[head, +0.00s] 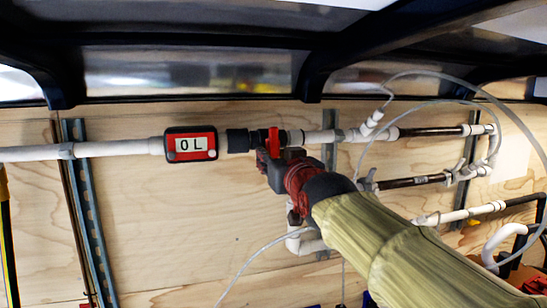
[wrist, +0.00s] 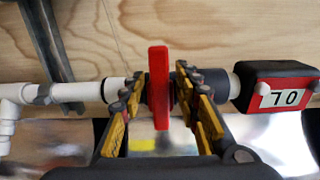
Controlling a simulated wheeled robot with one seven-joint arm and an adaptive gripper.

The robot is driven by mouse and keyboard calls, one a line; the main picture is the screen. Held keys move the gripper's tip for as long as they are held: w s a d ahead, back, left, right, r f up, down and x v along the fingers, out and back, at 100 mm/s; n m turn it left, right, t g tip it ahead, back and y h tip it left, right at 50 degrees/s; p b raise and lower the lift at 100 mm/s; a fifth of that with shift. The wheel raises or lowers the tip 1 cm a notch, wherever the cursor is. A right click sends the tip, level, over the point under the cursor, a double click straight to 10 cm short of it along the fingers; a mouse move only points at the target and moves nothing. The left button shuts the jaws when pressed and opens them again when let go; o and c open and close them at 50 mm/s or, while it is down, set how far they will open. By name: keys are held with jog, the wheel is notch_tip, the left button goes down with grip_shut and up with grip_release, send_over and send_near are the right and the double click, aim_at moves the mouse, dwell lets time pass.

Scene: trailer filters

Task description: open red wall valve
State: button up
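The red valve handle (head: 273,140) sits on the white wall pipe, just right of a black fitting. In the wrist view the handle (wrist: 159,90) is a flat red bar, upright in the picture and across the pipe line. My gripper (head: 268,160) reaches up to the valve from the lower right. In the wrist view my gripper (wrist: 160,80) is open, with one yellow-padded finger on each side of the handle. Small gaps show between the fingers and the handle. The valve body is partly hidden behind the fingers.
White pipe (head: 110,148) runs along the plywood wall (head: 190,225). Clear hoses (head: 440,76) and more pipes fill the right side. A dark frame edge (head: 180,110) runs above.

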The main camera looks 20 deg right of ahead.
grip_shut()
dwell(0.7)
